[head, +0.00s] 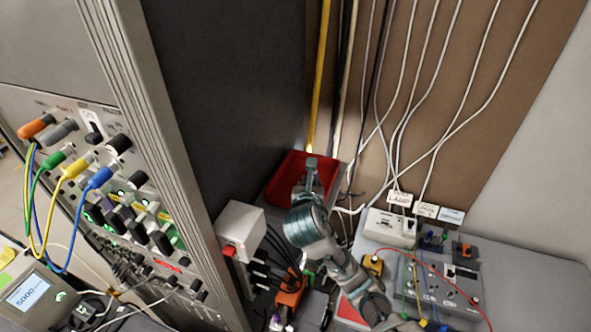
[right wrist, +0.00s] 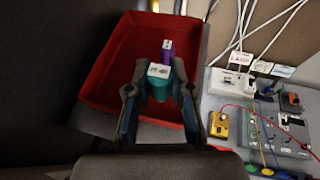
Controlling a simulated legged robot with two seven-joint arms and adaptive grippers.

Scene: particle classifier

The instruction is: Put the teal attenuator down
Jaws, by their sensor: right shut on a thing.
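My right gripper (right wrist: 160,92) is shut on the teal attenuator (right wrist: 167,98), a short teal piece with a white labelled face, held between the two fingers. In the head view my right gripper (head: 310,178) reaches in over the red tray (head: 287,172), and the attenuator is hard to make out there. In the right wrist view the red tray (right wrist: 105,72) spreads out beneath the gripper. Whether the attenuator touches the tray floor cannot be told. My left gripper is not in view.
A purple piece (right wrist: 168,47) with a white label lies in the tray just beyond the attenuator. The instrument rack (head: 125,180) stands left of the tray. A white box (head: 240,228) is in front. Cables hang behind, and a grey wired panel (head: 440,285) lies right.

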